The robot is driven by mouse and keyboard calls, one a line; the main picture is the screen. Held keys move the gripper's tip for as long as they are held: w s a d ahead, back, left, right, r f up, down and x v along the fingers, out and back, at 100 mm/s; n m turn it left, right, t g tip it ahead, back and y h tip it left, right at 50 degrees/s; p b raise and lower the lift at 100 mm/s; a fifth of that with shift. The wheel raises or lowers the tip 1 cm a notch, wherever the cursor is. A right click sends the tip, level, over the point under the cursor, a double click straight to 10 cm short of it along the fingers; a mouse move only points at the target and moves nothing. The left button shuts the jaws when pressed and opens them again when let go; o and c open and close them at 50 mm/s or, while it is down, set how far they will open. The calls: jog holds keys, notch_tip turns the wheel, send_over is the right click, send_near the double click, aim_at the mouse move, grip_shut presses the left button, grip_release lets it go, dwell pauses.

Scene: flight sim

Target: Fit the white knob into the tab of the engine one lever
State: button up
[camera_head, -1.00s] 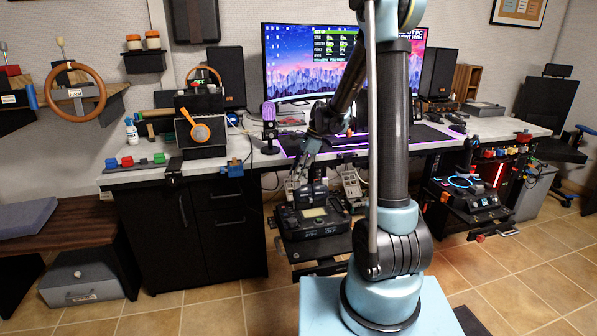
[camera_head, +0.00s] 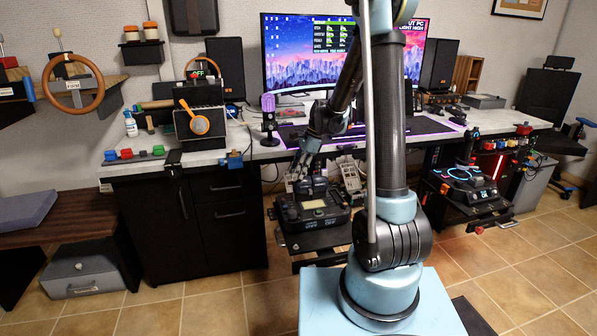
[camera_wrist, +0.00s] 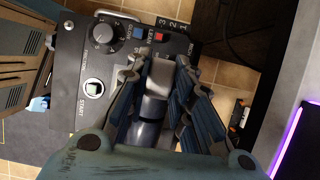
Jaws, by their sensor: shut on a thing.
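My gripper (camera_wrist: 160,88) is shut on a pale grey-white piece (camera_wrist: 161,72), which looks like the white knob. The piece sits between the fingers, and a darker grey rounded part (camera_wrist: 150,112) shows just below it. In the wrist view the unit's panel (camera_wrist: 75,70) lies beyond the fingers. I cannot tell the engine one lever or its tab apart, nor whether the knob touches it.
The panel carries a rotary dial (camera_wrist: 103,34) and a small red switch (camera_wrist: 155,37). A silvery lever part (camera_head: 350,178) stands right of my gripper. The desk edge (camera_head: 275,153) is behind and above the unit. Tiled floor (camera_head: 215,305) lies open in front.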

jog(key=o, duration=1)
jog(key=v, duration=1.2)
